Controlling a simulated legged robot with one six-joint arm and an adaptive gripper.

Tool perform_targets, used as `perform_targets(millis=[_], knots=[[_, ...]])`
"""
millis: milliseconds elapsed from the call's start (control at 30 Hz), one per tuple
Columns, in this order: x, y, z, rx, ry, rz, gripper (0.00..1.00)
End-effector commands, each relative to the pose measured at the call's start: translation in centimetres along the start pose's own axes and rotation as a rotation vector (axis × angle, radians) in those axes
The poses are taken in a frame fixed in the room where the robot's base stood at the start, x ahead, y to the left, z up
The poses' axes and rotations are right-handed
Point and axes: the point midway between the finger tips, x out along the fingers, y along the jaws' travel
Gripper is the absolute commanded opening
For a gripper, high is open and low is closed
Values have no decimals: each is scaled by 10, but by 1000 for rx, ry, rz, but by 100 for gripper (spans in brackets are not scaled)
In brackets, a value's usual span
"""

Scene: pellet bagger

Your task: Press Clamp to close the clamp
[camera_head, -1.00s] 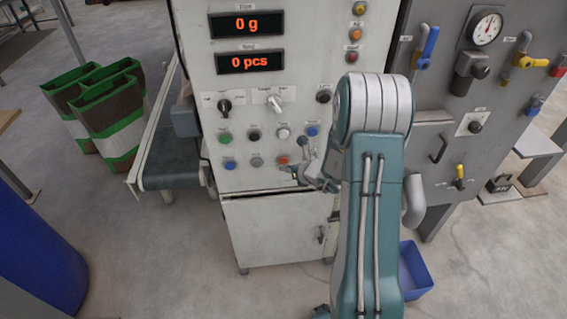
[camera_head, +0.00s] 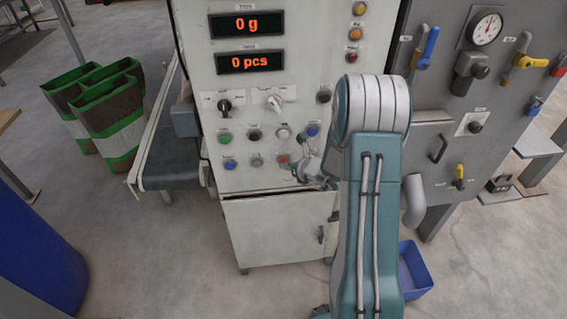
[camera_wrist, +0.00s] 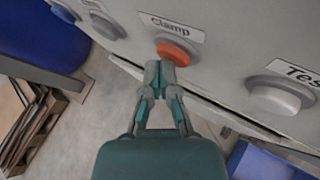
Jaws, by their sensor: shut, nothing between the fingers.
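The orange-red button under the label "Clamp" (camera_wrist: 173,52) is on the pale panel at the top middle of the wrist view. In the head view the red button (camera_head: 283,160) is in the lower button row, just left of my gripper (camera_head: 299,166). In the wrist view my gripper (camera_wrist: 160,76) is shut and empty. Its fingertips point at the panel and overlap the lower left edge of the button in the picture. I cannot tell whether they touch it. The button does not look clearly pushed in.
A pale button labelled "Test" (camera_wrist: 274,96) is to the right. Several other buttons, including a green one (camera_head: 225,138) and a blue one (camera_head: 313,130), are close by. Displays (camera_head: 248,26) read 0 g and 0 pcs. A blue bin (camera_head: 412,268) stands on the floor.

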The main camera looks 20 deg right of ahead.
Motion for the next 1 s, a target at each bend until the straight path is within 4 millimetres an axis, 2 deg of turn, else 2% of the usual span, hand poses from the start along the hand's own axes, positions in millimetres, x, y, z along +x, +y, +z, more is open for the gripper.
perform_targets(millis=[833,1000], knots=[[-11,8,-8,0,0,0,0],[-20,14,-14,1,1,0,0]])
